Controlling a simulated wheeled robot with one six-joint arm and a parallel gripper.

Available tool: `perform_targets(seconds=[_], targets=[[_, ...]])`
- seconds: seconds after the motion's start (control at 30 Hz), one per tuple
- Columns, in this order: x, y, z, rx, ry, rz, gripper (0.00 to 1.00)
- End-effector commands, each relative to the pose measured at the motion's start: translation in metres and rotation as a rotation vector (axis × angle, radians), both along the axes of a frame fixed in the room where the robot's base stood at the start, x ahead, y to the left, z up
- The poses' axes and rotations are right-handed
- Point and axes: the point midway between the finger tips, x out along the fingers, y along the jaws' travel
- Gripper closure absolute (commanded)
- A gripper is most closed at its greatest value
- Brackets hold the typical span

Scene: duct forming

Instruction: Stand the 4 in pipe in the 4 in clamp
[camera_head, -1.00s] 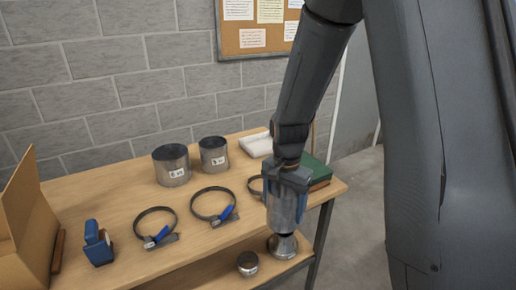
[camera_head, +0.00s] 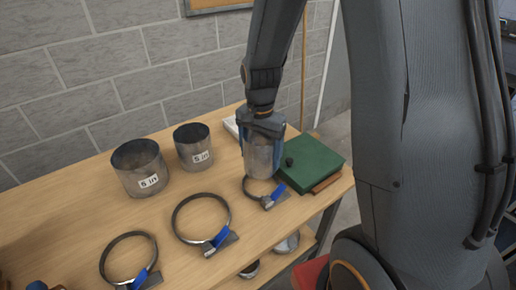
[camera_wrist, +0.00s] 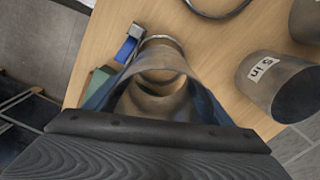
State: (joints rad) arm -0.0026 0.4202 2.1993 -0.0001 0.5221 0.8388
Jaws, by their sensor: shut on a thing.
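My gripper (camera_head: 263,128) points down and is shut on a grey metal pipe (camera_head: 262,160). The pipe hangs upright over the smallest ring clamp (camera_head: 258,196), at the right end of the table. That clamp has a blue handle (camera_head: 276,196). In the head view the clamp's front arc shows just below the pipe's lower edge, and the pipe hides its back. In the wrist view I look into the pipe (camera_wrist: 155,100), with the clamp's ring (camera_wrist: 165,40) past its far end. I cannot tell whether the pipe's lower edge is inside the ring. No label shows on this pipe.
Two larger labelled pipes, a wide one (camera_head: 139,171) and a narrower one (camera_head: 194,147), stand at the back. Two larger clamps (camera_head: 176,232) (camera_head: 104,270) lie to the left. A green box (camera_head: 312,163) is close on the right. Metal fittings (camera_head: 287,244) sit on the lower shelf.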

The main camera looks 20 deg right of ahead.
Motion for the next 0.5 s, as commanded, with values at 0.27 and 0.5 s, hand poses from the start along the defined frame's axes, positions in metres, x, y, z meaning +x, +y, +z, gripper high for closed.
perform_targets(seconds=[0.27, 0.5], targets=[[0.000, 0.000, -0.013, 0.000, 0.000, 0.001, 0.50], [0.000, -0.001, -0.028, 0.000, 0.000, -0.001, 0.50]])
